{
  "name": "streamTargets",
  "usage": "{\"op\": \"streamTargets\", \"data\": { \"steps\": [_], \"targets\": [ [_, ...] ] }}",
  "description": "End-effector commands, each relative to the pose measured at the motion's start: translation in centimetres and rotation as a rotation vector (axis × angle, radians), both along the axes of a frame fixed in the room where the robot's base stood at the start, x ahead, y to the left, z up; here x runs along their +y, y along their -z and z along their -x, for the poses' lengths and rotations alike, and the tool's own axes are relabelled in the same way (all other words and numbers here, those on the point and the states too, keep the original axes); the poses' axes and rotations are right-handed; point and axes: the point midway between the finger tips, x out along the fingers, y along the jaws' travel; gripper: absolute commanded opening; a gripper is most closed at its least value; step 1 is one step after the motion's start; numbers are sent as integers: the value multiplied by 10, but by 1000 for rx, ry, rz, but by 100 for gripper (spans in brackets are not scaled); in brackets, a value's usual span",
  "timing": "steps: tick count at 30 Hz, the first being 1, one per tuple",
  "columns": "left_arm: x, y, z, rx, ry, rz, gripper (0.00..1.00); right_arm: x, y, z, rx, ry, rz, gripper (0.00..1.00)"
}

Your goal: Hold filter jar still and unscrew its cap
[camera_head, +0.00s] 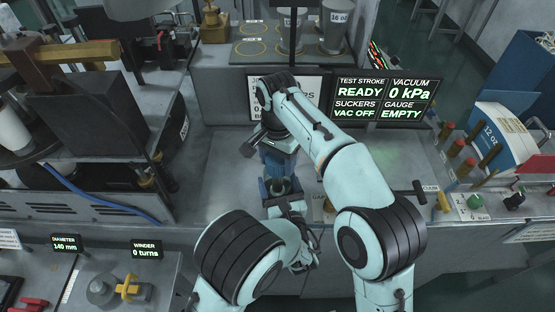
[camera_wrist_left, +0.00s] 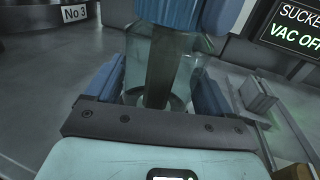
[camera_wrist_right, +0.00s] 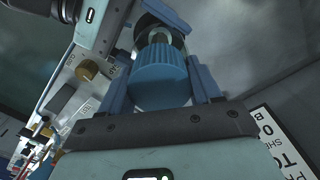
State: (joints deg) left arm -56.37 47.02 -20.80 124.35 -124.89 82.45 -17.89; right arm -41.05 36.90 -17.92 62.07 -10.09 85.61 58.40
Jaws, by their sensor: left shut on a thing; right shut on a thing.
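The filter jar (camera_wrist_left: 178,75) is clear, with a dark core inside. In the left wrist view it stands between the blue fingers of my left gripper (camera_wrist_left: 158,90), which is shut on it. The blue ribbed cap (camera_wrist_right: 158,78) sits between the fingers of my right gripper (camera_wrist_right: 163,88), which is shut on it. In the head view the cap (camera_head: 282,167) shows below my right wrist, and the jar is mostly hidden by the grippers. Whether the cap is still threaded on the jar cannot be told.
A display panel (camera_head: 385,97) stands behind, right of the grippers. Metal cups (camera_head: 335,28) stand on a rear shelf. A dark machine with a blue hose (camera_head: 95,198) is at left. Several small pegs and a blue-white box (camera_head: 510,115) are at right. The grey bench around the jar is fairly clear.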

Motion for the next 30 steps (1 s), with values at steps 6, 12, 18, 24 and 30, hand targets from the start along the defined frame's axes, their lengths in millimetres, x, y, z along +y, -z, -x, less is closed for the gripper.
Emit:
{"op": "streamTargets", "data": {
  "steps": [6,12,18,24,30],
  "targets": [
    [0,0,0,0,1,0,0,0,0,0,1,-519,-2,27],
    [0,0,0,0,1,0,0,0,0,0,1,-997,-2,27],
    [0,0,0,0,0,0,0,0,-1,0,0,-1472,-2,27],
    [0,0,0,0,0,0,0,-1,-1,0,1,-1944,-1,27],
    [0,0,0,0,0,0,0,0,-1,0,0,-2415,-2,27]
  ]
}}
